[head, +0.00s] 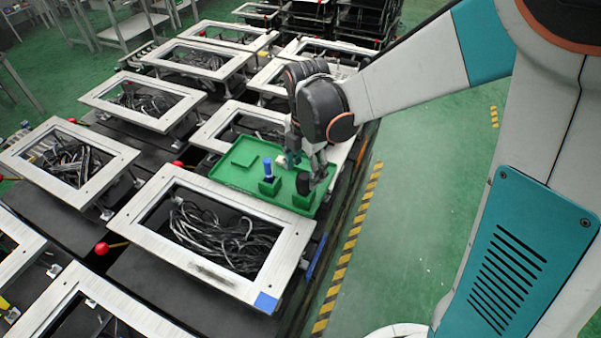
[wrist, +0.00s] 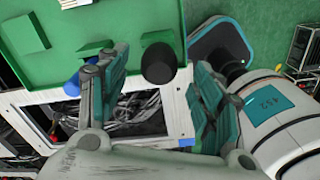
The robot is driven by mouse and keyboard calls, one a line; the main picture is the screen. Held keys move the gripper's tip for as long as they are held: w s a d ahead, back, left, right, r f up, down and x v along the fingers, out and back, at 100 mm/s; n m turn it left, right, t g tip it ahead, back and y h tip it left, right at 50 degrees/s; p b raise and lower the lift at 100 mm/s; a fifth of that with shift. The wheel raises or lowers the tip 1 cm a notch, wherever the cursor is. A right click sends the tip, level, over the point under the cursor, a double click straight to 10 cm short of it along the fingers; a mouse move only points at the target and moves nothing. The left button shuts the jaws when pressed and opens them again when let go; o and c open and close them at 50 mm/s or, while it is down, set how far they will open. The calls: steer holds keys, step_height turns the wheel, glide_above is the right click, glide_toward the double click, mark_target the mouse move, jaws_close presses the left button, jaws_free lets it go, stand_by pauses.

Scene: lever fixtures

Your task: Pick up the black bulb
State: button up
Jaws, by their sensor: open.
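The black bulb (wrist: 158,62) stands in the green tray (wrist: 110,15) and shows as a dark round top in the wrist view. In the head view it is the dark shape (head: 303,184) near the tray's right side, just below my gripper (head: 308,160). In the wrist view my gripper (wrist: 157,72) is open, with one finger on each side of the black bulb in the picture. I cannot tell whether either finger touches it. A blue bulb (head: 268,166) stands upright in a green holder left of it, and it is partly hidden behind the left finger in the wrist view (wrist: 72,86).
The green tray (head: 222,178) rests among white frames (head: 135,215) filled with black cables. A white or pale piece (head: 282,161) lies in the tray near my gripper. Red knobs (head: 101,248) stick out at the left.

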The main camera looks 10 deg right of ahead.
mark_target(304, 176)
steer(key=shift+a+f+b, duration=0.1)
steer(key=shift+f+b, duration=0.7)
steer(key=shift+f, duration=1.9)
steer(key=shift+s, duration=0.1)
steer(key=shift+c, duration=0.2)
steer(key=c, duration=1)
